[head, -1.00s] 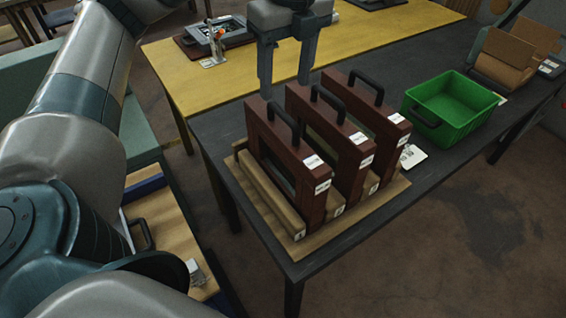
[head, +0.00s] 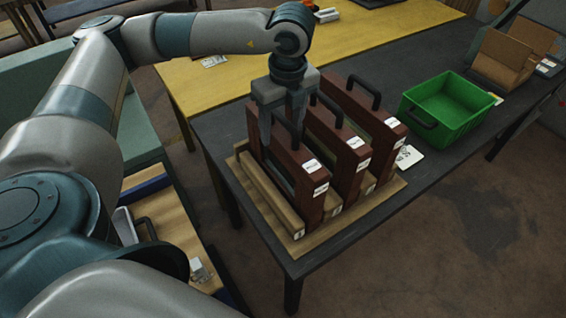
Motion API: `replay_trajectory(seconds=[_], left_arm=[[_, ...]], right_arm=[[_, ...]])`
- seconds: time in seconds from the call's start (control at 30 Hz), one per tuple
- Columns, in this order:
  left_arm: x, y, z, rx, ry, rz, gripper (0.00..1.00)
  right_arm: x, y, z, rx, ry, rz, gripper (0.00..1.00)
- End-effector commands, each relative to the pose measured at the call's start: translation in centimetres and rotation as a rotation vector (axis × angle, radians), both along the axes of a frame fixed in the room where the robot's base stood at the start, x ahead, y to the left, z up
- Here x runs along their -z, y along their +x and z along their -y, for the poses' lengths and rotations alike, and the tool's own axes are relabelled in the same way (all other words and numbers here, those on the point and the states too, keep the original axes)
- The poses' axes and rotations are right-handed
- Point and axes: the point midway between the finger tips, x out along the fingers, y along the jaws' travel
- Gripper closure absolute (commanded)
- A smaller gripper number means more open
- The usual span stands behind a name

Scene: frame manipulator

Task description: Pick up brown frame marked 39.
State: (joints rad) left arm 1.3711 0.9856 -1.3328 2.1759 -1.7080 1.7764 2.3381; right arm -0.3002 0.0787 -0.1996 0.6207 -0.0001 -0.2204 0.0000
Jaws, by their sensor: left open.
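Three dark brown frames with black top handles stand upright in a wooden rack (head: 262,202): a left one (head: 311,207), a middle one (head: 352,172) and a right one (head: 388,142). Each has white labels, too small to read, so I cannot tell which is marked 39. My left gripper (head: 281,138) points down over the left frame, its fingers open around the region of that frame's handle (head: 287,122). I cannot tell whether they touch it. Part of the left frame's top is hidden behind the fingers. My right gripper is not in view.
A green bin (head: 452,108) stands right of the rack on the dark table (head: 390,215), with a white card (head: 409,157) between. Brown cardboard-like holders (head: 508,58) are at the far right. A yellow table (head: 205,82) lies behind. The dark table's front right is clear.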

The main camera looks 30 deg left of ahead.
Motion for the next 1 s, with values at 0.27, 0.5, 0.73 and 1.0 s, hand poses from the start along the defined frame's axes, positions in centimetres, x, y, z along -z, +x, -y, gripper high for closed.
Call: replay_trajectory(seconds=[0.27, 0.5, 0.73, 1.0], left_arm=[[0.0, 0.0, 0.0, 0.0, 0.0, 0.001, 0.44], [0.8, 0.2, 0.0, 0.0, 0.001, -0.002, 0.44], [3.3, 0.7, -0.1, -0.001, 0.001, -0.002, 0.44], [5.2, 0.8, -0.3, 0.0, 0.0, 0.001, 0.44]], right_arm=[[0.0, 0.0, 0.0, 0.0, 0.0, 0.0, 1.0], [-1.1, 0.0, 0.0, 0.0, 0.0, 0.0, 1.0], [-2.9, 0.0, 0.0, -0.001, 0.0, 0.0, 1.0], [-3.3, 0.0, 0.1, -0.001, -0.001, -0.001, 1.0]])
